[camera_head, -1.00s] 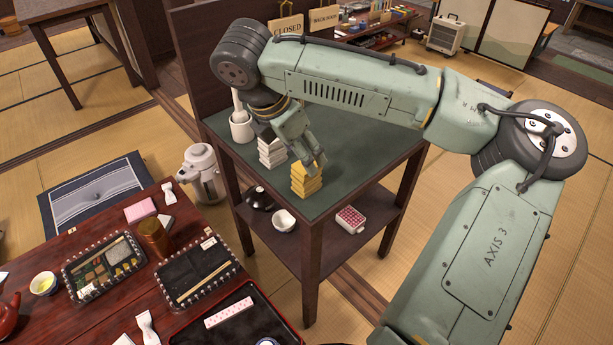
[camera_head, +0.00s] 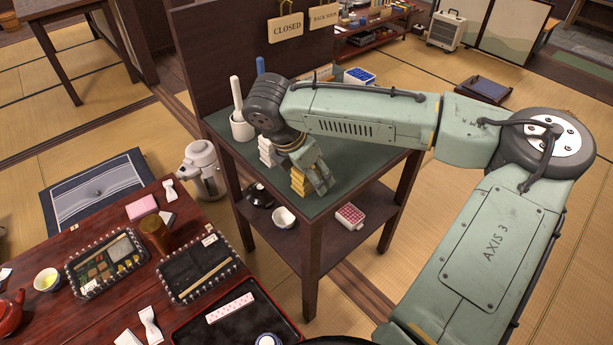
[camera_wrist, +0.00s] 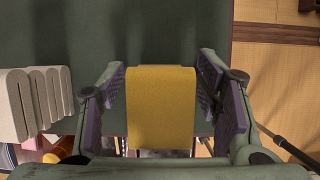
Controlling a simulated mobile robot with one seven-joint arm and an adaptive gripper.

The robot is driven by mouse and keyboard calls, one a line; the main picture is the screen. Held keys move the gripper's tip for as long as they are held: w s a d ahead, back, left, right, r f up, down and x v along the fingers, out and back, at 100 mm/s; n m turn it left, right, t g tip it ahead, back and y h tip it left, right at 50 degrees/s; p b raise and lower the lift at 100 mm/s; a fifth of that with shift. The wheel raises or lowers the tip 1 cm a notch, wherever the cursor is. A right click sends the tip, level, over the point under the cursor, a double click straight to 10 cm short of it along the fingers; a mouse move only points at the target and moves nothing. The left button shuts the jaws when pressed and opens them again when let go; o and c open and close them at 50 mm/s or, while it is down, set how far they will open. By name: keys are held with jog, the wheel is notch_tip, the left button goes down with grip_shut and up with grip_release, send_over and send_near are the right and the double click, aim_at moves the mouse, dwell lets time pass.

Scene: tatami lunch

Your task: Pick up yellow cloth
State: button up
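A stack of folded yellow cloth (camera_head: 299,182) stands on the green top of the small dark wooden stand (camera_head: 352,178). In the wrist view the yellow cloth (camera_wrist: 161,105) is in the middle, between the two fingers. My gripper (camera_head: 314,177) is low over the stand, with its fingers around the stack. In the wrist view my gripper (camera_wrist: 162,112) is open, with a gap visible on the left of the cloth and a narrow one on the right. The fingers partly hide the stack in the head view.
White folded cloths (camera_head: 267,152) stand left of the yellow stack and in the wrist view (camera_wrist: 38,95). A dark panel (camera_head: 225,60) rises at the stand's back. The stand's right part is clear.

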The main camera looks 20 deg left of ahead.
jog(key=c, duration=1.2)
jog(key=shift+r, duration=0.2)
jog(key=shift+r, duration=0.25)
jog(key=b+v, duration=0.1)
jog(key=v, duration=0.1)
jog(key=shift+r, duration=0.35)
jog(key=s+a+r+b, duration=0.1)
jog(key=s+a, duration=0.3)
jog(key=s, duration=1)
jog(key=shift+s+a+r+b, duration=0.2)
jog(key=shift+s+r+b, duration=0.15)
jog(key=shift+b, duration=0.4)
